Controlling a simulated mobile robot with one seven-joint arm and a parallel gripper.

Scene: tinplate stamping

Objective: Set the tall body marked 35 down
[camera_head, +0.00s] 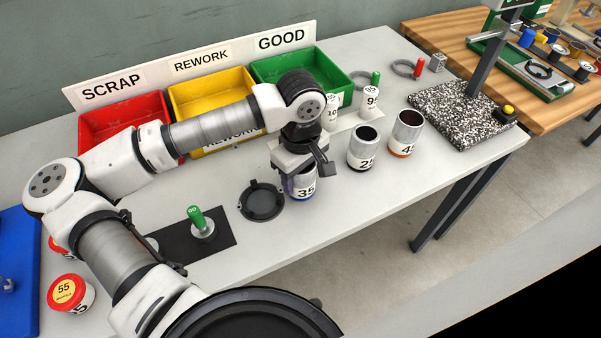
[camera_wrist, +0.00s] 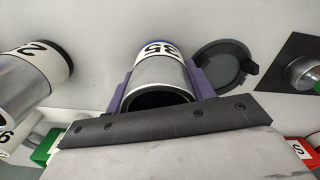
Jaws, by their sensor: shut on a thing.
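The tall body marked 35 (camera_head: 305,190) is a silver, open-topped can with a white label and a blue band at its base. My gripper (camera_head: 303,170) is shut on it from above and partly hides it in the head view. In the wrist view the body (camera_wrist: 158,68) sits upright between the two purple fingers of my gripper (camera_wrist: 160,90). I cannot tell whether its base touches the table or hangs just above it. A black round dish (camera_head: 262,202) with small lugs lies close to its left, and also shows in the wrist view (camera_wrist: 222,66).
Two open cans, the nearer (camera_head: 364,148) and the farther (camera_head: 405,135), stand to the right. A green-handled gauge (camera_head: 201,224) stands on a black mat to the left. Red, yellow and green bins line the back. The front right table top (camera_head: 330,222) is clear.

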